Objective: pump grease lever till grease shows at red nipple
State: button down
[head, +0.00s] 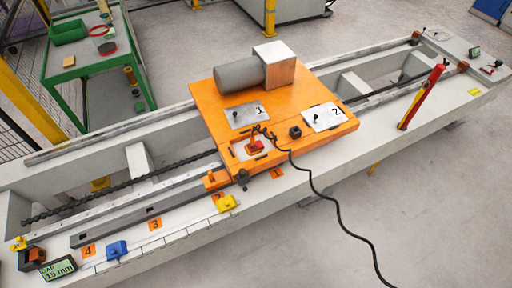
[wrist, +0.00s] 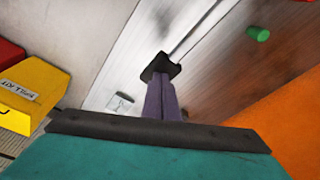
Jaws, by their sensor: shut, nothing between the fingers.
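A red and yellow upright tool, possibly the grease lever (head: 422,97), leans on the right part of the pale bed in the head view. I cannot be sure that it is the lever. I cannot pick out a red nipple, and I see no grease. My gripper (wrist: 161,68) shows in the wrist view, with purple fingers and a dark tip; it is shut and empty in front of a pale metal surface. I cannot tell whether it touches that surface. My gripper does not show in the head view.
The orange carriage (head: 205,92) carries a grey motor (head: 240,75), numbered plates and a trailing black cable (head: 335,215). A green table (head: 90,60) stands behind. The wrist view shows a yellow labelled box (wrist: 32,92), a green peg (wrist: 258,33) and an orange surface (wrist: 280,125).

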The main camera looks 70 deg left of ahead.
jog(key=s+d+p+v, duration=0.1)
jog(key=p+v, duration=0.3)
jog(key=v, duration=0.5)
jog(key=shift+s+r, duration=0.15)
jog(key=shift+s, duration=0.1)
dwell(0.5)
dwell(0.5)
